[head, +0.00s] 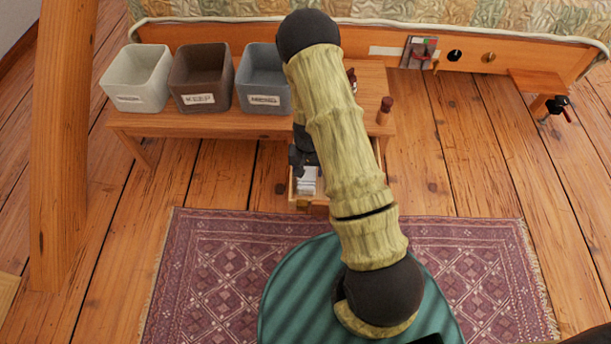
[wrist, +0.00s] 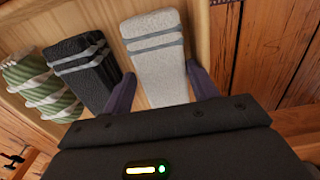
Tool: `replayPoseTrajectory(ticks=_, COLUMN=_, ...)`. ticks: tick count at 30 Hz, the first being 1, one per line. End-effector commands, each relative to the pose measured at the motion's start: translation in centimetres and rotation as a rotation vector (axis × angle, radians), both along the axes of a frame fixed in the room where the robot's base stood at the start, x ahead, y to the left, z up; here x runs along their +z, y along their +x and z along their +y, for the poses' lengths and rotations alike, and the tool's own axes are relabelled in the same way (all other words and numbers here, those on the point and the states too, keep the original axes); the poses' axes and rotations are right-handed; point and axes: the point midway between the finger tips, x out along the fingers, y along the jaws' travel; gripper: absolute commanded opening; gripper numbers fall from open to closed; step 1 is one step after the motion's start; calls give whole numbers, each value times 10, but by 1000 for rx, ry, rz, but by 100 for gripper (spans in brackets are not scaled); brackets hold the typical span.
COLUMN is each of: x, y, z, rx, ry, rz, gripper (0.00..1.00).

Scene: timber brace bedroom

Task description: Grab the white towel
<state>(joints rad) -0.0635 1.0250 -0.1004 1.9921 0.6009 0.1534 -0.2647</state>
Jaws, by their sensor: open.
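The white towel (wrist: 157,58), with grey stripes, lies folded in an open wooden drawer (wrist: 215,45). Part of it also shows in the head view (head: 307,183), below my gripper. In the wrist view my gripper (wrist: 161,76) is open, with one dark finger on each side of the towel's near end. I cannot tell whether the fingers touch it or how far down they reach. In the head view my arm hides most of the gripper and part of the drawer (head: 293,190).
A black towel (wrist: 82,70) with grey stripes lies close left of my left finger, and a green-and-white striped towel (wrist: 38,85) lies beyond it. White (head: 137,80), brown (head: 201,80) and grey (head: 262,82) bins stand on the wooden bench (head: 200,122).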

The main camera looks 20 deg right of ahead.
Motion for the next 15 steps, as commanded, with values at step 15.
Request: replayPoseTrajectory(ticks=15, x=1, y=0, z=5, rx=10, ry=0, rz=-1, gripper=27)
